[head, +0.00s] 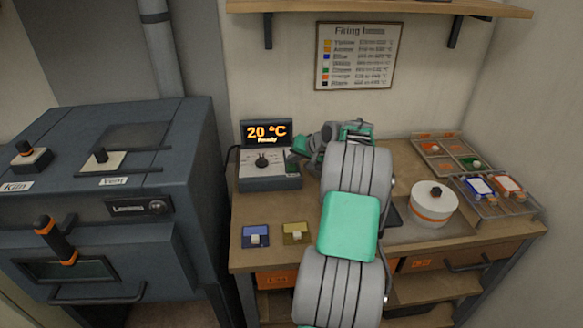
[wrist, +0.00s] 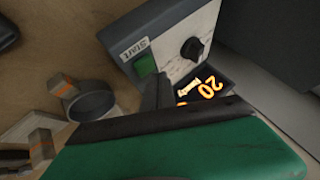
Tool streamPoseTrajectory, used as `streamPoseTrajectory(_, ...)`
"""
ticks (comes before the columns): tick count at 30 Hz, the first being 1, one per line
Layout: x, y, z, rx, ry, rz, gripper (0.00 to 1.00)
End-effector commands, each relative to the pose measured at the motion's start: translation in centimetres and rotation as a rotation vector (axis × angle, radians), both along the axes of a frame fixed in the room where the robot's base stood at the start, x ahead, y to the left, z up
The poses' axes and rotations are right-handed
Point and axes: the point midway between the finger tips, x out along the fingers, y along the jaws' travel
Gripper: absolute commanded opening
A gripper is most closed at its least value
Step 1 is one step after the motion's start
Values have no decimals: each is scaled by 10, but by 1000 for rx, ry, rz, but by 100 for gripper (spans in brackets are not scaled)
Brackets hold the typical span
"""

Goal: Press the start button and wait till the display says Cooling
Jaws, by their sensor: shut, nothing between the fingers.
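The control box (head: 268,184) stands on the bench beside the kiln, with a dark knob (head: 262,160) on its pale sloped top. The display (head: 266,133) above it reads 20 °C with a smaller line that looks like "Ready". In the wrist view the green start button (wrist: 146,66) sits beside the "Start" label. My gripper (wrist: 158,88) is shut and empty, its tip close to the button's edge; I cannot tell if they touch. In the head view my gripper (head: 292,162) is over the box's right side, and the button is hard to make out there.
The dark kiln (head: 100,200) stands left of the bench. Blue (head: 255,236) and yellow (head: 296,233) pieces lie at the bench's front. A white lidded pot (head: 434,206), a wire rack (head: 520,206) and a sectioned tray (head: 448,148) are at the right. A shelf (head: 380,8) hangs above.

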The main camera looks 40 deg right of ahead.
Motion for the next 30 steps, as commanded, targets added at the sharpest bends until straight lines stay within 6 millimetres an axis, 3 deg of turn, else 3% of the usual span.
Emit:
streamPoseTrajectory(23,0,0,0,0,0,0,0)
streamPoseTrajectory(30,0,0,-8,0,0,0,0)
